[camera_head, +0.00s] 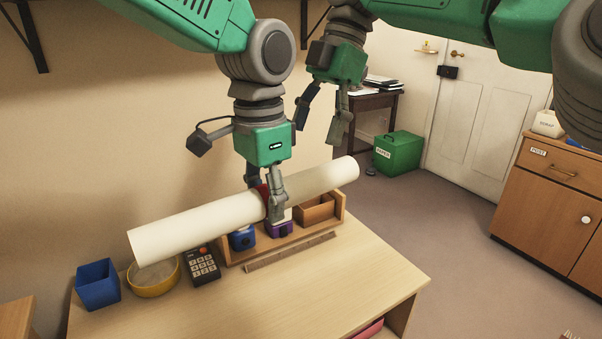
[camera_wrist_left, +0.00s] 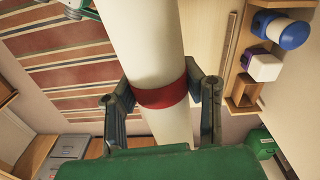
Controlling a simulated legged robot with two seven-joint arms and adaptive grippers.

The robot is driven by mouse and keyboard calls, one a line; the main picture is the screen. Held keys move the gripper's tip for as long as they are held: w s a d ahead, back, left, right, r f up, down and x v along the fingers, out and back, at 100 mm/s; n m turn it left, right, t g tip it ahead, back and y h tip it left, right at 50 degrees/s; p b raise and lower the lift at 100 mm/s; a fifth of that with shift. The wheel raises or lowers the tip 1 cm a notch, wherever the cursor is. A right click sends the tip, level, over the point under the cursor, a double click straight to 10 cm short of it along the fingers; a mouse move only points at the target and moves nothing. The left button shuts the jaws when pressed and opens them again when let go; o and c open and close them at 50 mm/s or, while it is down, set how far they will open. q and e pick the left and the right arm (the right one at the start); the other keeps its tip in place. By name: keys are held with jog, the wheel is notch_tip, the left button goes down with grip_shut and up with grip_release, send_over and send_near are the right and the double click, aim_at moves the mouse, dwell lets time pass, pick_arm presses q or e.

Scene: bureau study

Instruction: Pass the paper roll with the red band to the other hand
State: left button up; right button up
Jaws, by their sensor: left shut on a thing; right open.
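The white paper roll (camera_head: 196,222) is held level above the desk in the head view. Its red band is mostly hidden there by my left gripper (camera_head: 266,198), which is shut around the roll's middle. In the left wrist view the roll (camera_wrist_left: 145,45) runs between the two fingers, and the red band (camera_wrist_left: 163,96) lies between the fingertips (camera_wrist_left: 167,92). My right gripper (camera_head: 321,112) is open and empty, pointing down behind and above the right part of the roll, apart from it.
Below the roll, the desk (camera_head: 330,285) holds a blue cup (camera_head: 97,285), a yellow bowl (camera_head: 154,280), a calculator (camera_head: 203,266), a wooden organizer (camera_head: 340,206) and a ruler (camera_head: 290,251). A green box (camera_head: 398,152) stands on the floor. A cabinet (camera_head: 545,205) is at right. The desk's front is clear.

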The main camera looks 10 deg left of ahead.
aim_at(264, 187)
jog(key=x, duration=1)
jog(key=shift+s+r, duration=0.1)
jog(key=shift+c, duration=0.4)
jog(key=shift+a, duration=0.1)
jog(key=c, duration=1.2)
pick_arm(q)
jog(key=o, duration=1.3)
jog(key=shift+s, duration=0.1)
jog(key=shift+c, duration=0.2)
jog(key=shift+r, duration=0.2)
notch_tip(264, 187, up, 12)
jog(key=shift+f, duration=0.2)
